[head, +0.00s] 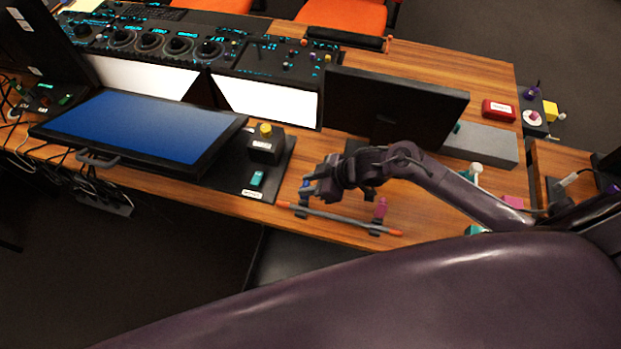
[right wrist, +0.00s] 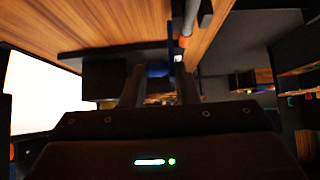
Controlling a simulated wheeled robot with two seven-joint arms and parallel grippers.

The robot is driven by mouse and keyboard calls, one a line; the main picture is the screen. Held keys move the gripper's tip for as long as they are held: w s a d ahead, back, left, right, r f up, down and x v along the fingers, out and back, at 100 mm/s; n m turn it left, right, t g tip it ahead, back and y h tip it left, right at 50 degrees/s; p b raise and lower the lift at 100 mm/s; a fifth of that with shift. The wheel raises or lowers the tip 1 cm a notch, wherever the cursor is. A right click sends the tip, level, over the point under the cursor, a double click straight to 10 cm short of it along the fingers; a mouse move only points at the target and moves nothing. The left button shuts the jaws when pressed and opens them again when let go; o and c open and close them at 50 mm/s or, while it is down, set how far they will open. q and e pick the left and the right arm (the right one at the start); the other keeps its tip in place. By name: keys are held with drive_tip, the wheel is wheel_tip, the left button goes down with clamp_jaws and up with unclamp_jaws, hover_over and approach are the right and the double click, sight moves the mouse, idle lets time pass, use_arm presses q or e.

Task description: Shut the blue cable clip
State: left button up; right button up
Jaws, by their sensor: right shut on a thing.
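The blue cable clip (head: 306,184) is at the table's front edge, at the left end of a grey cable with orange ends (head: 340,218). My right gripper (head: 314,188) reaches it from the right and hides most of it. In the right wrist view, the clip's blue rounded part (right wrist: 158,68) sits between the two fingers of my right gripper (right wrist: 160,82), which are shut on it. A blue strip of the clip (right wrist: 173,47) stands upright beside the grey cable (right wrist: 190,18). Whether the clip is closed around the cable cannot be told. My left gripper is out of view.
A pink clip (head: 381,208) stands at the cable's right end. A dark panel with a yellow button (head: 265,130) and a teal switch (head: 257,179) lies left of the gripper. A monitor (head: 395,105) stands behind my arm. A red box (head: 498,109) is farther back right.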

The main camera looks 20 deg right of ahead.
drive_tip(key=shift+s+a+n+t+h, duration=0.25)
drive_tip(key=shift+s+n+t+h, duration=0.05)
drive_tip(key=shift+s+t+h, duration=0.2)
drive_tip(key=shift+s+a+t+b, duration=0.2)
drive_tip(key=shift+t+b, duration=0.2)
drive_tip(key=n+t+b, duration=0.1)
drive_tip(key=b, duration=0.1)
drive_tip(key=s+a+n+t+h+b, duration=0.1)
drive_tip(key=s+a+f+t+h+b, duration=0.1)
drive_tip(key=b, duration=0.1)
drive_tip(key=shift+s+n+t+b, duration=0.25)
drive_tip(key=shift+n+t+b, duration=0.05)
drive_tip(key=shift+n+b, duration=0.1)
drive_tip(key=shift+s+a+f+n+t+h+b, duration=0.15)
drive_tip(key=shift+s+n+t+h+b, duration=0.2)
drive_tip(key=shift+t, duration=0.35)
drive_tip(key=n+t, duration=0.1)
drive_tip(key=s+f+n+t+b, duration=0.1)
drive_tip(key=shift+a+f+t+h, duration=0.1)
drive_tip(key=shift+a+t+h, duration=0.15)
drive_tip(key=shift+a+t, duration=0.1)
drive_tip(key=shift+s+a+f+n+t+b, duration=0.2)
drive_tip(key=shift+f+n+t+b, duration=0.2)
drive_tip(key=shift+n+t, duration=0.15)
drive_tip(key=shift+s+a+f+n+t+b, duration=0.1)
drive_tip(key=shift+s+f+n+t+b, duration=0.15)
drive_tip(key=shift+n+t+b, duration=0.2)
drive_tip(key=shift+f, duration=0.1)
